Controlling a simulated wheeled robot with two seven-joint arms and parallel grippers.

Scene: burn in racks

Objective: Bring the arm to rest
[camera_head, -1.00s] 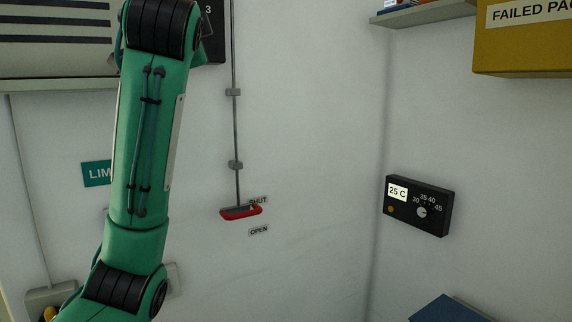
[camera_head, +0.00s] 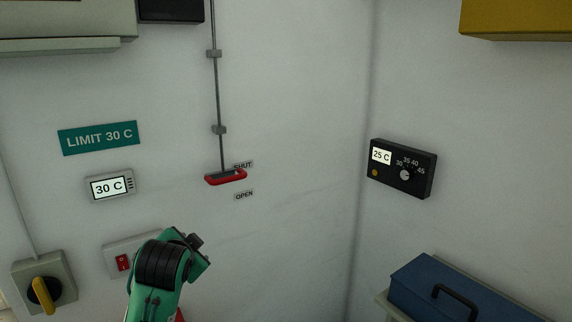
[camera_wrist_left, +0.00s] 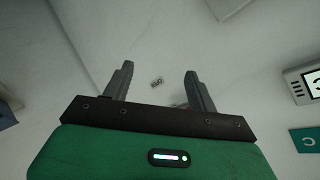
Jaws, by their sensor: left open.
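My green left arm (camera_head: 160,275) shows at the bottom of the head view, in front of the wall below the 30 C display.
A red pull handle (camera_head: 226,177) hangs on a rod beside SHUT and OPEN labels. A 30 C display (camera_head: 109,186), a red switch (camera_head: 122,262), a yellow rotary knob (camera_head: 43,294) and a dial box (camera_head: 402,168) are on the walls. A blue case (camera_head: 450,290) sits lower right.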

